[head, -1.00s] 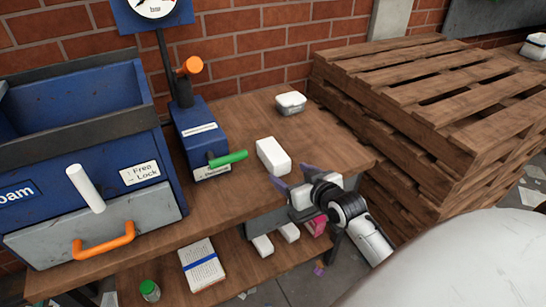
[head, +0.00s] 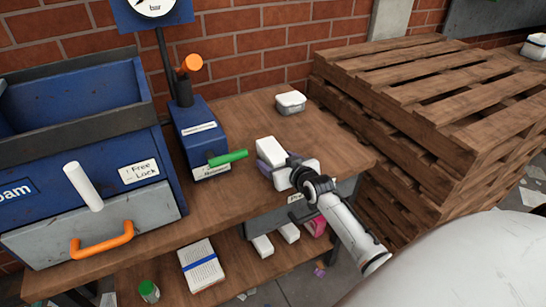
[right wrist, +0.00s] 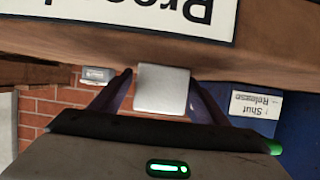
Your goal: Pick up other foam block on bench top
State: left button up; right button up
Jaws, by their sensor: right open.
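A white foam block (head: 269,149) lies on the wooden bench top (head: 240,120), to the right of the green lever. My right gripper (head: 277,161) is at the block's near end, its purple fingers open. In the right wrist view the block (right wrist: 163,90) sits between the two fingers, with a narrow gap on each side. Part of the block is hidden by the gripper in the head view. My left gripper is not in view.
A blue press (head: 204,140) with a green lever (head: 228,158) stands left of the block. Wooden pallets (head: 430,100) are stacked at the right. White blocks (head: 263,245) lie on the lower shelf.

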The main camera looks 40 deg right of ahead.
jog(key=c, duration=1.1)
